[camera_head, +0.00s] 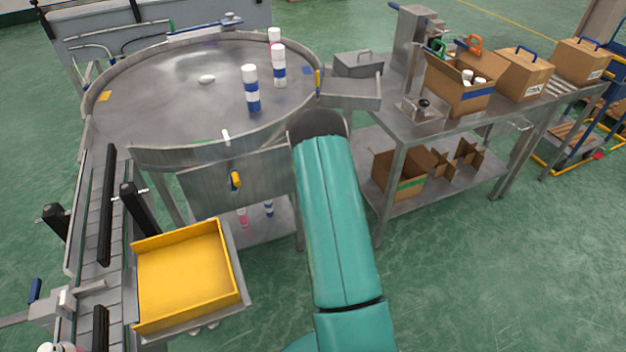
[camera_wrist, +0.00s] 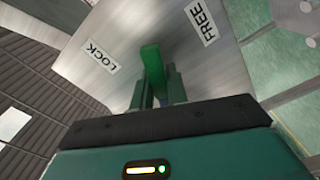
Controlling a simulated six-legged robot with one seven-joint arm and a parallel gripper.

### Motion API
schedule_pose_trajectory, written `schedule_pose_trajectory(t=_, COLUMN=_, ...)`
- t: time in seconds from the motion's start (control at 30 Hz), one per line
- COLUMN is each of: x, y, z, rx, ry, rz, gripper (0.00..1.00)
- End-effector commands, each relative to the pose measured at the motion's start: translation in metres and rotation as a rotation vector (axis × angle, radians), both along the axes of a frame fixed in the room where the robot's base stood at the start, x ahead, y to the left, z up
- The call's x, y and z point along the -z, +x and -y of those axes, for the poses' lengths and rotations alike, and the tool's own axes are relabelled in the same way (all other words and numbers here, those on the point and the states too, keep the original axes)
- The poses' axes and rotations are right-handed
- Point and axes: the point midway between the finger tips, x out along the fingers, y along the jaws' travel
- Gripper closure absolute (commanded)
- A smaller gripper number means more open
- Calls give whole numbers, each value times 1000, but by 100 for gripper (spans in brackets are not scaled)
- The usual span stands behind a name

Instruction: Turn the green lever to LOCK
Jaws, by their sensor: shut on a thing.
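The green lever (camera_wrist: 152,62) shows in the wrist view, on a bare metal plate (camera_wrist: 130,30). A LOCK label (camera_wrist: 100,57) is on the plate to the left of the lever, and a FREE label (camera_wrist: 202,18) is to its upper right. The lever points up the picture, between the two labels. My gripper (camera_wrist: 158,88) has its fingers on either side of the lever's near part and is shut on it. In the head view my teal arm covers the place where the gripper works, so neither lever nor gripper shows there.
A round steel table (camera_head: 150,95) carries several white and blue cans. A yellow tray (camera_head: 185,275) stands in front of it, beside a conveyor (camera_head: 90,240). A steel bench (camera_head: 440,130) with cardboard boxes (camera_head: 525,75) is at the right. Green floor is open at lower right.

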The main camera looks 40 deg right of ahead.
Motion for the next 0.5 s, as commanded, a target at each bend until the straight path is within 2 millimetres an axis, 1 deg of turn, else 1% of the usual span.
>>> schedule_pose_trajectory(t=0.1, x=-5, y=-3, z=3, rx=2, ry=-103, rz=-35, gripper=100)
schedule_pose_trajectory(t=0.3, x=-14, y=-4, z=5, rx=2, ry=-257, rz=-81, gripper=100)
schedule_pose_trajectory(t=0.5, x=-20, y=-5, z=6, rx=3, ry=-362, rz=-111, gripper=100)
